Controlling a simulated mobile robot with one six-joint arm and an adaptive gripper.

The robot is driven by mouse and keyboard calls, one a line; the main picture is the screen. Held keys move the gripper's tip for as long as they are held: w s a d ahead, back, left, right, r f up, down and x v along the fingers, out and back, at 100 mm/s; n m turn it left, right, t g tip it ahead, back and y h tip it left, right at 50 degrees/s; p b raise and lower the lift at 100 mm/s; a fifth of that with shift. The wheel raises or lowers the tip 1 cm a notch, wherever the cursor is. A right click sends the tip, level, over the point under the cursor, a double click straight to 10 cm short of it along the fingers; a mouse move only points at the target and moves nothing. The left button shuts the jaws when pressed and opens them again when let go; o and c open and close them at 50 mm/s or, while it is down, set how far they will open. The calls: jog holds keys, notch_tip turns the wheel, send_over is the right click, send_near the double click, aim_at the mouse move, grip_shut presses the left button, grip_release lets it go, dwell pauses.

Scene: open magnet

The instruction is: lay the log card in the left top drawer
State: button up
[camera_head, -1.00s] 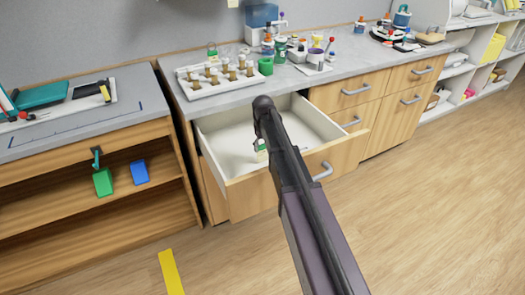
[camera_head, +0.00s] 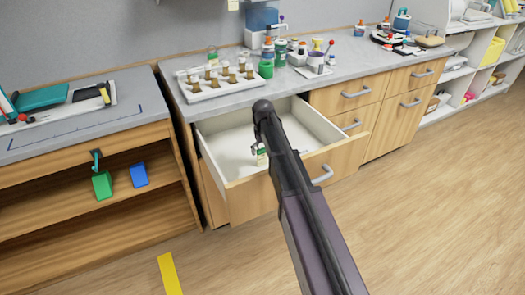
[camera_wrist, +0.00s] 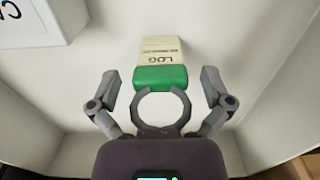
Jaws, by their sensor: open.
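The left top drawer (camera_head: 225,150) is pulled open and shows a white interior. The log card (camera_wrist: 160,62), cream with "LOG" print and a green end, lies inside the drawer in the wrist view. Its green end faces my gripper (camera_wrist: 161,85). My gripper is open, with one finger on either side of the green end and gaps visible between. In the head view, the card (camera_head: 262,155) shows as a small green and white patch, mostly hidden behind my arm.
A white box with dark lettering (camera_wrist: 30,20) lies in the drawer's corner. The drawer's walls rise around the gripper. The counter above holds a vial rack (camera_head: 220,82) and several bottles. An open shelf unit (camera_head: 90,210) stands at left.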

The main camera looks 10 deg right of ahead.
aim_at(263, 150)
jog(key=shift+r, duration=0.1)
notch_tip(263, 150, up, 12)
jog(key=p, duration=1.2)
dwell(0.8)
jog(key=s+d+m, duration=0.2)
jog(key=s+m, duration=0.1)
jog(key=s, duration=2.2)
jog(key=shift+s+d+m, duration=0.15)
jog(key=shift+d+m, duration=0.15)
jog(key=shift+d, duration=0.05)
